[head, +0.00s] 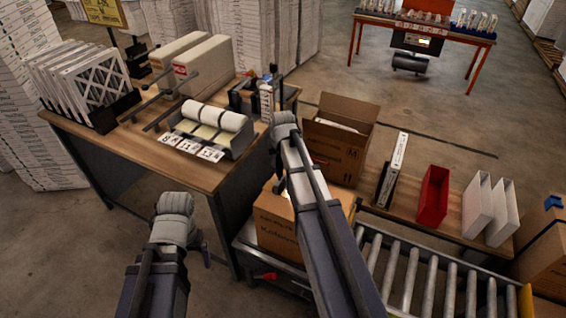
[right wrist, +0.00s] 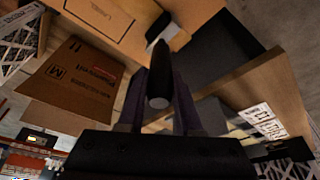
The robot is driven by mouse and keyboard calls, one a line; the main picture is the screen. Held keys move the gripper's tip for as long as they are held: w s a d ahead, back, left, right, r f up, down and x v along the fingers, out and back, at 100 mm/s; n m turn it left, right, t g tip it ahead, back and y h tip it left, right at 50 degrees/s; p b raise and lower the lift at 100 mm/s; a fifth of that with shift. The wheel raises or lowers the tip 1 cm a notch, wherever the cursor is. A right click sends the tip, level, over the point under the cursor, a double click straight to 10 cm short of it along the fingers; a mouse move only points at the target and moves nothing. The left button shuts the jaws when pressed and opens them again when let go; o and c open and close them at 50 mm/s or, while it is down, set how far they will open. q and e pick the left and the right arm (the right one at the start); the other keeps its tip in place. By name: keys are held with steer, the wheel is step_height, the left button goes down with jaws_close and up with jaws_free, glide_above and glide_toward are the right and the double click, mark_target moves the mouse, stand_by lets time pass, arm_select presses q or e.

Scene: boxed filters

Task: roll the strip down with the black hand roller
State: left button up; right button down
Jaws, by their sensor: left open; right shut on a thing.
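My right gripper (right wrist: 160,90) is shut on a dark handle with a grey rounded end (right wrist: 158,88), seen between its fingers in the right wrist view. This looks like the black hand roller; its roller end is not clear. In the head view my right arm hides most of that gripper and the handle. A brown carton (head: 273,222) stands below my right arm, partly covered by it. I cannot make out the strip in either view. My left gripper (head: 204,246) is open and low at the left, in front of the workbench, its fingers mostly hidden by the wrist.
The wooden workbench (head: 150,165) holds framed filters (head: 88,85), white boxes and a rack of rolls (head: 212,125). An open carton (head: 338,145) stands behind my right arm. A roller conveyor (head: 430,275) and a shelf with a red bin (head: 433,195) lie to the right.

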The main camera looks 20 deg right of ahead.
steer(key=shift+w+a, duration=0.95)
steer(key=shift+w, duration=0.2)
steer(key=shift+r, duration=0.1)
step_height(320, 180, up, 8)
steer(key=p, duration=0.8)
